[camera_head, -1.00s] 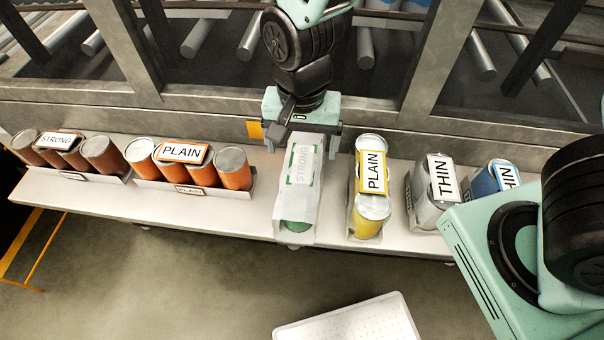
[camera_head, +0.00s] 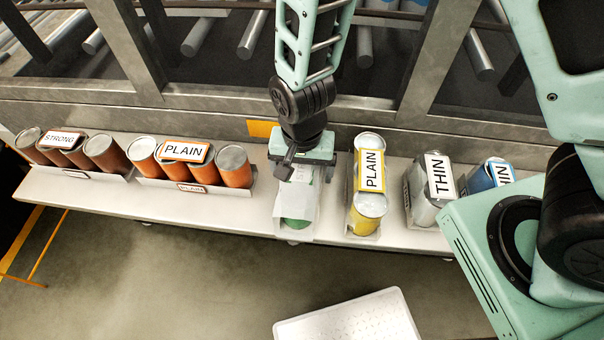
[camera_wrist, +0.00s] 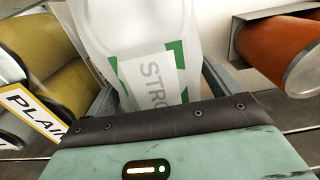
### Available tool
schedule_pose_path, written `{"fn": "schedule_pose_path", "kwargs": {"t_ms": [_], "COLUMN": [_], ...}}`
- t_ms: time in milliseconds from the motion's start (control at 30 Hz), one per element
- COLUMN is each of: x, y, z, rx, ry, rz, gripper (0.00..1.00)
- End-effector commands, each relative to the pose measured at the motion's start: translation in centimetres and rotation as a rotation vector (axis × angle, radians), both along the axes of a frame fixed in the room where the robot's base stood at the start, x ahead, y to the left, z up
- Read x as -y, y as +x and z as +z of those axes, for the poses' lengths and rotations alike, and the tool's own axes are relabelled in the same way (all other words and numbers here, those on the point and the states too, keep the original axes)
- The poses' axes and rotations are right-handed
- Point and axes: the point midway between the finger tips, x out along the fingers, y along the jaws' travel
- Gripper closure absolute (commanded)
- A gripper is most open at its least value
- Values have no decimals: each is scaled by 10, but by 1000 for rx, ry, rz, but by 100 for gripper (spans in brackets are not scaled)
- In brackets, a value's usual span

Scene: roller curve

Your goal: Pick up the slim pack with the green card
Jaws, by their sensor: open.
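The slim pack with the green card (camera_head: 296,203) stands on the pale shelf in the middle of the head view. It has a whitish tray, green showing at its near end, and a white card with green corners. In the wrist view the pack (camera_wrist: 150,35) fills the upper middle, and its card (camera_wrist: 152,78) reads "STRO", the rest hidden by my gripper. My gripper (camera_head: 301,172) is open, low over the far part of the pack. In the wrist view its dark fingers stand on both sides of the pack; I cannot tell if they touch it.
A yellow PLAIN pack (camera_head: 369,203) stands close to the right, then a silver THIN pack (camera_head: 425,212) and a blue pack (camera_head: 480,180). Orange PLAIN cans (camera_head: 234,166) and brown STRONG cans (camera_head: 106,153) stand to the left. A metal conveyor frame (camera_head: 190,117) runs behind the shelf (camera_head: 120,210).

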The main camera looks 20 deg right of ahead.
Motion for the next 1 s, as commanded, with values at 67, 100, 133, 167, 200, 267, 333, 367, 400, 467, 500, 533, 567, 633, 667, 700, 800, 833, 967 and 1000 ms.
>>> {"fn": "schedule_pose_path", "kwargs": {"t_ms": [67,100,133,167,200,267,333,367,400,467,500,533,567,633,667,700,800,833,967,1000], "x": [0,0,0,0,0,0,0,0,0,0,0,0,0,-1,-1,-1,-1,-1,-2,-2], "y": [0,0,0,0,0,0,0,0,0,1,1,1,1,1,1,1,2,1,2,2], "z": [0,0,0,0,0,0,0,0,0,1,1,1,1,2,3,4,12,16,35,42], "rx": [0,0,0,0,0,0,0,1,1,2,2,2,2,3,3,4,6,6,7,9], "ry": [0,0,0,0,0,0,0,0,0,1,1,1,1,1,2,2,3,3,5,5], "rz": [0,0,0,0,0,0,0,0,0,0,0,0,0,0,1,1,2,2,4,4], "gripper": [11,14,22,30,42,58,78,86,95,95,95,95,95,95,95,95,95,95,95,95]}}
